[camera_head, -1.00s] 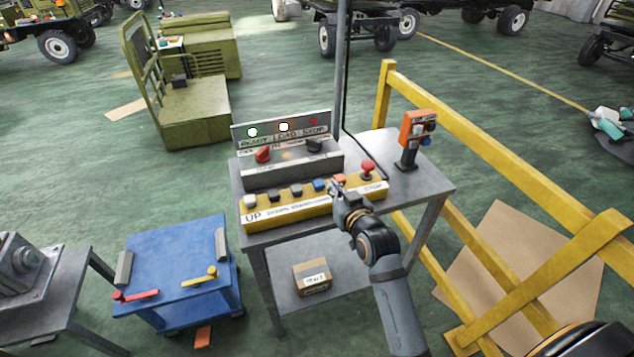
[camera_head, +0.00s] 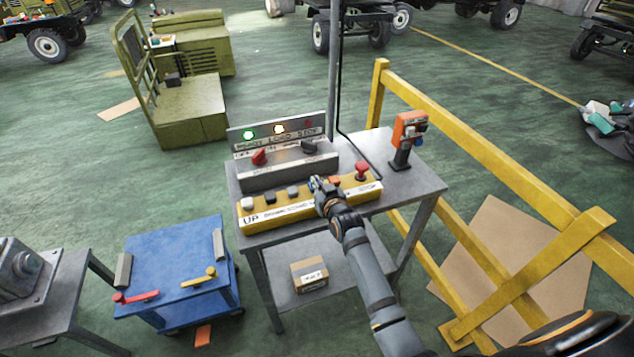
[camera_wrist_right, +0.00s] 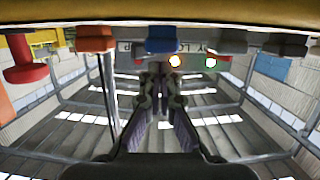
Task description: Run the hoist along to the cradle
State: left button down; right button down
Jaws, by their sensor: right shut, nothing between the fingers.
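A yellow push-button box (camera_head: 285,214) marked UP at its left end lies along the table's front. It carries white, dark and grey buttons, a blue button (camera_wrist_right: 162,40), an orange button (camera_head: 335,181) and a red mushroom button (camera_head: 361,170). My right gripper (camera_head: 317,184) is shut and empty at the blue button, partly covering it. In the right wrist view my closed fingertips (camera_wrist_right: 160,70) point at the blue button; I cannot tell whether they touch it. My left gripper is not in view. I cannot make out the hoist or the cradle.
A panel (camera_head: 278,133) behind the box has lit green and amber-white lamps and a dim red one. An orange pendant (camera_head: 408,130) stands at the table's right. A yellow rail (camera_head: 480,140) runs along the right. A blue cart (camera_head: 175,262) stands left.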

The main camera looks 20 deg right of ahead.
jog(key=shift+f, duration=0.35)
